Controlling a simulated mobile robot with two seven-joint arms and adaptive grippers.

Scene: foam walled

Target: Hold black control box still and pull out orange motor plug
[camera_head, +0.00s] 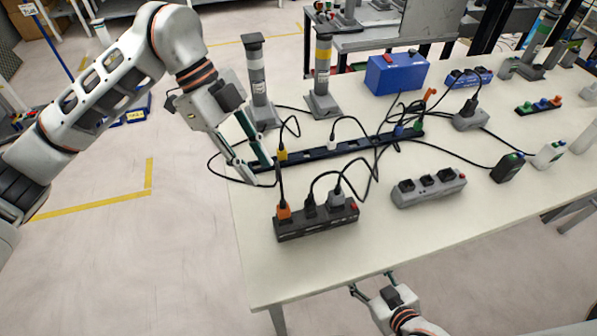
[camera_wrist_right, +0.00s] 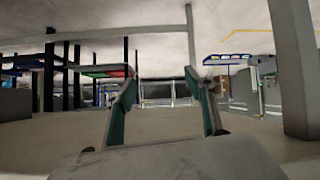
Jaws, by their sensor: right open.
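A black control box (camera_head: 318,224) with several sockets lies near the table's front left. The orange motor plug (camera_head: 284,210) sits upright in its left end, with a black cable rising from it. A black plug and a grey plug stand to its right. My left gripper (camera_head: 258,172) is over the left end of a long black strip, behind the control box and apart from it. Its fingers are spread. My right gripper (camera_head: 373,284) is at the table's front edge, with open, empty fingers. In the right wrist view the open fingers (camera_wrist_right: 168,105) have nothing between them.
The long black strip (camera_head: 345,146) crosses the table behind the box, with loose cables around it. A grey socket box (camera_head: 428,188) lies to the right. A blue box (camera_head: 396,74) and two posts stand behind. The table's front right is clear.

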